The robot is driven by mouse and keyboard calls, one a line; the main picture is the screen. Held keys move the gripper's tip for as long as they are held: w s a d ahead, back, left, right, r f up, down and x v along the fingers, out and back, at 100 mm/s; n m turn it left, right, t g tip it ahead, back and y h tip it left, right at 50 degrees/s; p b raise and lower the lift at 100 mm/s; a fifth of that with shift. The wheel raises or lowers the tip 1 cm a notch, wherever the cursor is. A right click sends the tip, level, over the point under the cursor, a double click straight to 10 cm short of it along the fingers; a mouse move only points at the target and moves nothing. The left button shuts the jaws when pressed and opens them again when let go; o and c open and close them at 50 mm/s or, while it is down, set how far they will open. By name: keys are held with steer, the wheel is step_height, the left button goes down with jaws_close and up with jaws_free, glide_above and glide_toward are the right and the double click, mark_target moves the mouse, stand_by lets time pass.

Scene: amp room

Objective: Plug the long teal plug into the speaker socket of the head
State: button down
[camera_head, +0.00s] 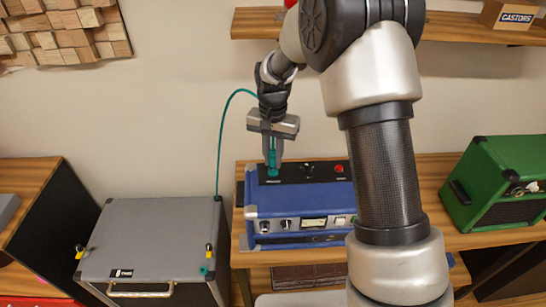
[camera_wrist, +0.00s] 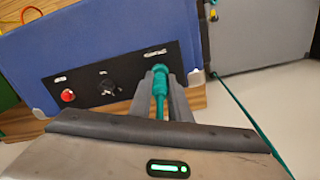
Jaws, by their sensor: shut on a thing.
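The head is a blue amplifier box (camera_head: 300,200) on the wooden bench, with a black panel (camera_wrist: 110,82) on its top that carries a red button and a dark knob. My gripper (camera_head: 272,160) is above the left part of that panel, pointing down. It is shut on the long teal plug (camera_wrist: 160,90), which stands roughly upright between the fingers. The plug's lower end meets the panel near a small white label, and the socket under it is hidden. I cannot tell how deep the plug sits.
A teal cable (camera_head: 222,135) arcs from the plug down to the grey cabinet (camera_head: 150,240) at the left, which has yellow padlocks and a handle. A green amplifier (camera_head: 495,180) stands at the right of the bench. A wooden shelf (camera_head: 460,28) hangs above.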

steer(key=shift+f, duration=0.3)
stand_by(0.4)
steer(key=c, duration=1.6)
jaws_free()
step_height(320, 180, up, 17)
steer(key=s+d+r+n+t, duration=0.1)
steer(key=s+d+r+t, duration=0.1)
steer(key=s+d+r, duration=0.35)
steer(key=s+d+n+t, duration=0.1)
steer(key=s, duration=0.6)
steer(key=s+d+n+t, duration=0.1)
steer(key=s+d, duration=0.1)
steer(key=s, duration=0.5)
steer(key=s+d+n+t, duration=0.1)
steer(key=s+d, duration=0.1)
steer(key=s, duration=0.5)
steer(key=shift+s+d+r+t, duration=0.2)
steer(key=shift+r+t, duration=0.1)
steer(key=shift+r, duration=0.1)
